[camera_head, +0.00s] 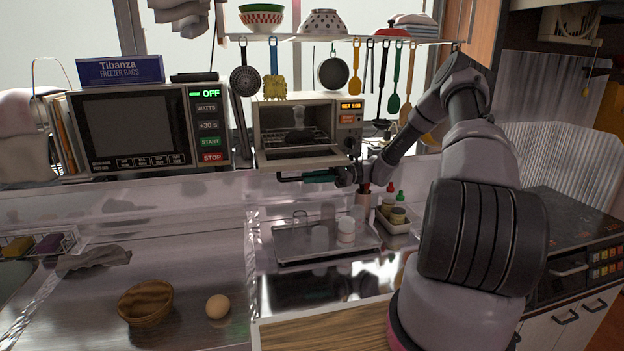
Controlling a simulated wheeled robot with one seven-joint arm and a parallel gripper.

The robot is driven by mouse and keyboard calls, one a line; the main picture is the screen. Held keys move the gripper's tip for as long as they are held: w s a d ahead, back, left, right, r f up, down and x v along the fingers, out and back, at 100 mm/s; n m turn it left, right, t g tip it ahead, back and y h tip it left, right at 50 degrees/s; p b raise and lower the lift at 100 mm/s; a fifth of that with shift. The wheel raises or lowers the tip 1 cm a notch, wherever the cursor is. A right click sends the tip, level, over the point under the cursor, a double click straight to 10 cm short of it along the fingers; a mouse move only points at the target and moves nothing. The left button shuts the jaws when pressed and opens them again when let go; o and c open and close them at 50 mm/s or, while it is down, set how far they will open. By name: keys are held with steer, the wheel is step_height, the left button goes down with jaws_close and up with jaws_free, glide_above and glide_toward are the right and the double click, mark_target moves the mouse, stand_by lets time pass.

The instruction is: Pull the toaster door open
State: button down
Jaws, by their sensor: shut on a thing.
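The toaster (347,103) is a small beige oven on the ledge behind the counter, right of the microwave. Its door (300,161) is hinged down and open, tilted out toward me. The rack and a dim object inside show through the opening. The dark door handle (292,179) runs along the door's front edge. My gripper (332,177) is at the right part of this handle and is shut on it. The fingertips are small and partly hidden against the handle, and my arm reaches in from the right.
A microwave (215,125) stands left of the toaster. Utensils and a pan (334,73) hang from the shelf (330,40) above. A metal tray (290,245) with cups lies below the door, with bottles (389,201) to its right.

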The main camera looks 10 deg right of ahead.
mark_target(347, 161)
steer(key=shift+s+r+m, duration=0.2)
steer(key=shift+r+m, duration=0.45)
steer(key=shift+r, duration=0.15)
steer(key=shift+s+r+m, duration=0.15)
steer(key=shift+r+m, duration=0.55)
steer(key=shift+r, duration=0.1)
steer(key=shift+s+r+m, duration=0.2)
steer(key=shift+r+m, duration=0.45)
steer(key=shift+r, duration=0.15)
steer(key=c, duration=0.8)
jaws_free()
steer(key=d, duration=1.1)
